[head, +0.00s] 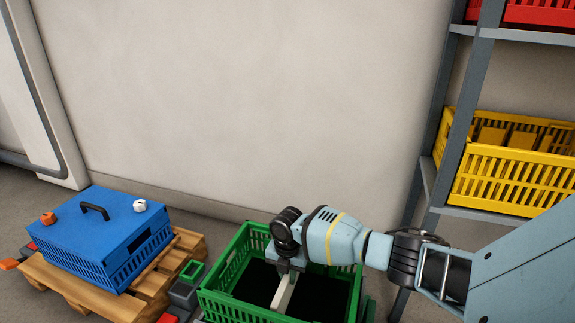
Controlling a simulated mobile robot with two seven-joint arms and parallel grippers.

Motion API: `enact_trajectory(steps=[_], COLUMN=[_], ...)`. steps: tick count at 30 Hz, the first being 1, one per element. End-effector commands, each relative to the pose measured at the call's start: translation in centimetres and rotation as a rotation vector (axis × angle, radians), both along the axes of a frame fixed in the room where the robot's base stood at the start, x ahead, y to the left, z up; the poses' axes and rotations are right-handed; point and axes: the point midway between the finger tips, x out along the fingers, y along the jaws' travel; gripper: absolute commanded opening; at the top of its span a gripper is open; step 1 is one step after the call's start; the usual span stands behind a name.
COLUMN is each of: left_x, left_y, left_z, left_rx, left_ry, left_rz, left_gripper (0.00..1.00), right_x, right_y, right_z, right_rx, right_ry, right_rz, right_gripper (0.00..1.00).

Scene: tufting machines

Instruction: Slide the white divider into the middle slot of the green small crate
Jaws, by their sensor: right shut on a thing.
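The green small crate (214,306) stands at the bottom middle of the head view, with a dark inside. My right arm reaches in from the right over its far right rim. My right gripper (289,268) points down into the crate and is shut on the white divider (283,293). The divider shows as a narrow, light strip below the gripper, within the crate's outline. My arm and the frame edge hide part of the crate. I cannot tell whether the divider sits in a slot; the slots are not visible. My left gripper is not in view.
A blue lidded crate (95,232) with a black handle sits on a wooden pallet (150,285) at left. A grey rack (462,110) at right holds a yellow crate (500,178) and a red crate (540,12). A bare wall (240,90) stands behind.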

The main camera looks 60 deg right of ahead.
Motion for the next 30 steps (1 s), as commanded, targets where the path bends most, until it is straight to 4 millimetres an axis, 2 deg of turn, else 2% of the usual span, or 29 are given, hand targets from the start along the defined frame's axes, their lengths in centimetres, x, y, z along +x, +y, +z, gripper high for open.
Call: enact_trajectory(steps=[30], left_x=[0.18], left_y=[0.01], left_z=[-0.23], left_rx=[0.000], left_ry=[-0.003], left_rz=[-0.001], left_gripper=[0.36], right_x=[0.02], right_y=[0.03], right_z=[-0.74], right_rx=[0.000], right_ry=[-0.001], right_rz=[0.000], right_gripper=[0.00])
